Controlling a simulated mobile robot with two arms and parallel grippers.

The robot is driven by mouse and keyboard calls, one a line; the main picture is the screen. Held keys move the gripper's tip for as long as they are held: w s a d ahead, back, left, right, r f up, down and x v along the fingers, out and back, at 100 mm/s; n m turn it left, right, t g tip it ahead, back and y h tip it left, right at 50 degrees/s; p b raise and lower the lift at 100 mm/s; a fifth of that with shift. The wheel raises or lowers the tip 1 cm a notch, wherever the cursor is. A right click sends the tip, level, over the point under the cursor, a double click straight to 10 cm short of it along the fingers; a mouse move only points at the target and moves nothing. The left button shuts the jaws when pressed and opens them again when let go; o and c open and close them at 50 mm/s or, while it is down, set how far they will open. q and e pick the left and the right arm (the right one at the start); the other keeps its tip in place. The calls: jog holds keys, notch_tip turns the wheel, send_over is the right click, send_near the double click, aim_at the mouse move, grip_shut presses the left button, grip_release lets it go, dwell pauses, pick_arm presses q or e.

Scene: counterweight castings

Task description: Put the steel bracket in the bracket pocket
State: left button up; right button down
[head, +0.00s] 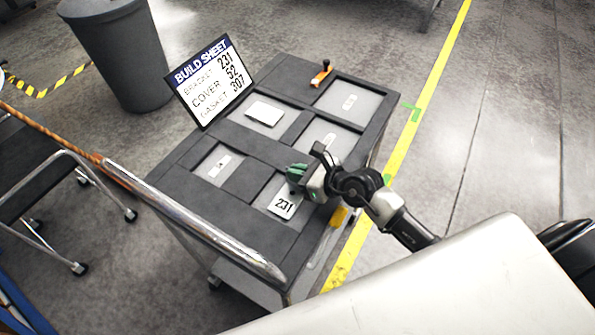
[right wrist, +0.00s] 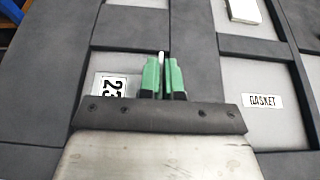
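My right gripper (head: 297,176) is over the front right pocket of the dark cart top. In the right wrist view its green fingers (right wrist: 163,78) are close together on a thin pale upright edge, which I take to be part of the steel bracket (right wrist: 162,57). A white face marked 231 (head: 285,205) shows just beside the fingers, and it also shows sideways in the right wrist view (right wrist: 110,86). The grey pocket floor (right wrist: 128,32) lies around it. I cannot tell whether the bracket touches the floor. My left gripper is not in view.
A build sheet (head: 210,80) stands at the cart's left edge, listing bracket 231. A white block (head: 263,113) sits in a far pocket. The pocket labelled gasket (right wrist: 262,101) is empty. An orange piece with a black knob (head: 321,74) is at the far edge. A bin (head: 118,55) stands behind.

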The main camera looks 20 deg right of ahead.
jog(key=shift+f, duration=0.1)
jog(key=c, duration=1.3)
grip_release()
jog(key=b+v, duration=0.2)
jog(key=v, duration=0.9)
jog(key=shift+s, duration=0.1)
jog(key=shift+s+d+r, duration=0.3)
jog(key=shift+s+r, duration=0.05)
